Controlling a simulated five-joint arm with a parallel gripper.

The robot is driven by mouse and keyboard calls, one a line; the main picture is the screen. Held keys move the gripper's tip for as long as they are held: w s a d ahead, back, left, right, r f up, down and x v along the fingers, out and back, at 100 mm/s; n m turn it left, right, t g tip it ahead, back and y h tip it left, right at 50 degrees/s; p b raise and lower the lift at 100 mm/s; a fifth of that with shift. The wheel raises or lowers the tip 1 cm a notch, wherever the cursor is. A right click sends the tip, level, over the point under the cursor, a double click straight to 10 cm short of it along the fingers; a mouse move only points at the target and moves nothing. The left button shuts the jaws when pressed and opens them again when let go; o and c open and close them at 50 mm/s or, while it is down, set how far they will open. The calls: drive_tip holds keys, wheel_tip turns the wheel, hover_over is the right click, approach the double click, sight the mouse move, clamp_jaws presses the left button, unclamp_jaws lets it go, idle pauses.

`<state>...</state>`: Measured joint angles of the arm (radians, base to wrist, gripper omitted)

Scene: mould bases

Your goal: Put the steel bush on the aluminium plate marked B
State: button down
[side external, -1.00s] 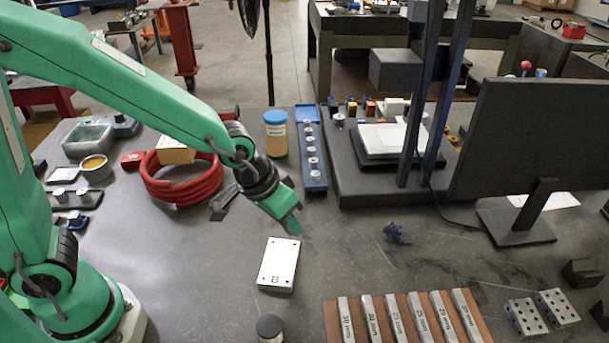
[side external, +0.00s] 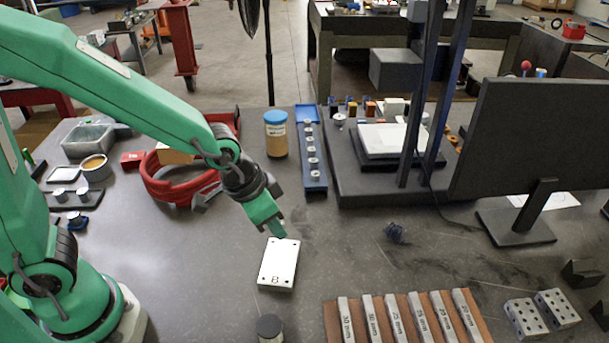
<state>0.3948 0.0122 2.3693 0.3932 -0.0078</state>
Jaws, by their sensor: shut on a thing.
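The aluminium plate marked B (side external: 277,266) lies flat on the grey bench, a pale block with dark corner holes and the letter near its front edge. My gripper (side external: 279,232) points down, tilted, just above the plate's far edge. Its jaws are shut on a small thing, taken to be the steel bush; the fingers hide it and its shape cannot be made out. I cannot tell the exact gap between the fingertips and the plate. No bush shows on the plate's visible top.
A blue rack (side external: 313,180) holds several small metal parts behind the plate. A blue-lidded jar (side external: 275,134) and red coiled hose (side external: 172,192) stand behind and left. A small jar (side external: 270,328) and a wooden block rack (side external: 399,340) are in front. Bench right of the plate is fairly clear.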

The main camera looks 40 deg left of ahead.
drive_tip(key=shift+m, duration=0.3)
hover_over(284, 259)
drive_tip(key=s, duration=0.2)
drive_tip(key=shift+w+a+f, duration=0.15)
drive_tip(key=shift+a+f, duration=0.05)
drive_tip(key=shift+f, duration=0.95)
drive_tip(key=shift+w+a+f, duration=0.1)
drive_tip(key=shift+a+f, duration=0.05)
drive_tip(key=shift+f, duration=0.95)
drive_tip(key=shift+f, duration=1.8)
drive_tip(key=c, duration=1.1)
unclamp_jaws()
drive_tip(key=shift+f, duration=0.1)
drive_tip(key=shift+c, duration=0.2)
drive_tip(key=shift+r, duration=0.2)
